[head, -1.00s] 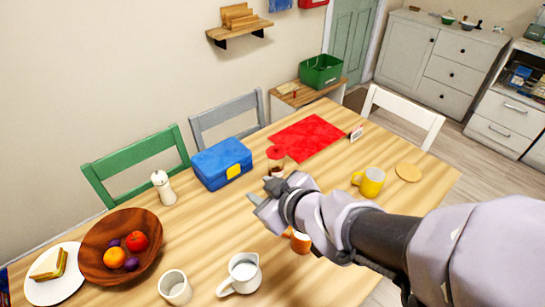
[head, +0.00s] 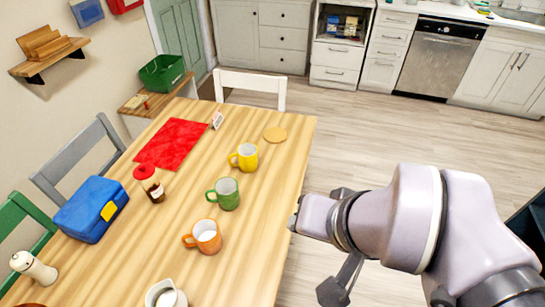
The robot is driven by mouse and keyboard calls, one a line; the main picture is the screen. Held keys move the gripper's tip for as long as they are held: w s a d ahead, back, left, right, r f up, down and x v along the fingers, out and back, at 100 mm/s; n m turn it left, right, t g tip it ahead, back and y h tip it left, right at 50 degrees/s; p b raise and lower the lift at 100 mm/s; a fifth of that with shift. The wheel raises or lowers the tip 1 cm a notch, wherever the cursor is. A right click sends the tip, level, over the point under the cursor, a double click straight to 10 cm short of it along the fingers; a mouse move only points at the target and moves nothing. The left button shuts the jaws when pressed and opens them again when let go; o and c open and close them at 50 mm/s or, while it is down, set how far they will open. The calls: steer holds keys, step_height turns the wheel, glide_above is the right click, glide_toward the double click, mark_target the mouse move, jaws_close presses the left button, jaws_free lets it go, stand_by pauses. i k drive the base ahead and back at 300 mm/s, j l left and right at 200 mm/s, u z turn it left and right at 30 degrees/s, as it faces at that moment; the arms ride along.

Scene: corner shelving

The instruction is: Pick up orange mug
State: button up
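The orange mug (head: 203,237) stands upright on the wooden table near its right edge, with its handle to the left and a pale inside. My gripper (head: 336,284) is to the right of the mug, out past the table edge, and apart from it. My wrist partly hides the gripper, so its opening does not show. I see nothing held in it.
A green mug (head: 224,194) and a yellow mug (head: 244,157) stand behind the orange mug. A white pitcher (head: 165,295) is in front. A jar (head: 149,184) and blue lunchbox (head: 91,209) are to the left. The floor (head: 345,120) right of the table is clear.

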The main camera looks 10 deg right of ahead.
mark_target(211, 246)
steer(key=i+l+u, duration=0.15)
steer(key=u, duration=0.3)
steer(key=i+l+u, duration=0.15)
steer(key=u, duration=0.3)
steer(key=i+l+u, duration=0.1)
steer(key=l+u, duration=0.35)
steer(key=i+l+u, duration=0.1)
steer(key=u, duration=0.35)
steer(key=l+u, duration=0.45)
steer(key=j, duration=0.1)
